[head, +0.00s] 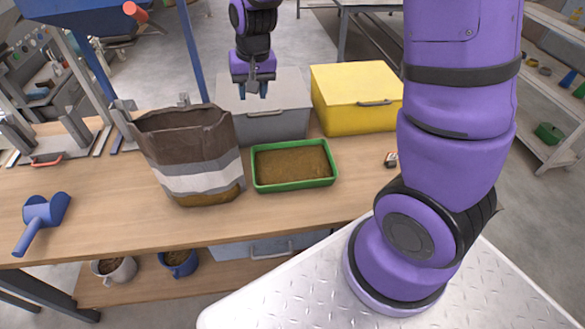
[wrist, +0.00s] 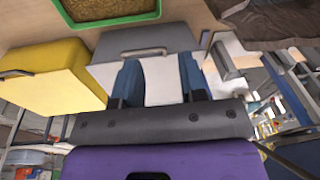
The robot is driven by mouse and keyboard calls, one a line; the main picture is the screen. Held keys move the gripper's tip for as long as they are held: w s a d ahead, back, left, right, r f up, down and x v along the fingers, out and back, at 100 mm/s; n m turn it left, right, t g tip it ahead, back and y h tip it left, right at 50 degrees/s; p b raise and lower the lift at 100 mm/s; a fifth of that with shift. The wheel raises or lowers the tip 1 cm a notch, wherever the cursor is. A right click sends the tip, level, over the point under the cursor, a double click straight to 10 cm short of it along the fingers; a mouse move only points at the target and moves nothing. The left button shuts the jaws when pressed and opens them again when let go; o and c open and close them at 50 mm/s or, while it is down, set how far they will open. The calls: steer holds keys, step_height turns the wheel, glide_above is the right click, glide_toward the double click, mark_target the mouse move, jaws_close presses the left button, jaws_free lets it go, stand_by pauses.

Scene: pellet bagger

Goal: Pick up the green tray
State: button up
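The green tray (head: 293,184) lies flat on the wooden workbench in the head view, filled with brown pellets. Part of its green rim (wrist: 112,21) shows at the top of the wrist view. My gripper (head: 254,94) hangs in the air in front of the grey box, above and behind the tray, and does not touch it. In the wrist view its two blue fingers (wrist: 160,80) stand apart with nothing between them. The gripper is open and empty.
A brown and white bag (head: 190,152) stands left of the tray. A grey box (head: 285,118) and a yellow box (head: 355,90) stand behind it. A blue scoop (head: 42,218) lies at the far left. The bench in front of the tray is clear.

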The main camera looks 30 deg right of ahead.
steer(key=m+g, duration=0.1)
steer(key=g, duration=0.1)
glide_above(253, 165)
step_height(253, 165, down, 16)
steer(key=shift+h, duration=0.3)
steer(key=shift+f, duration=6.1)
jaws_close()
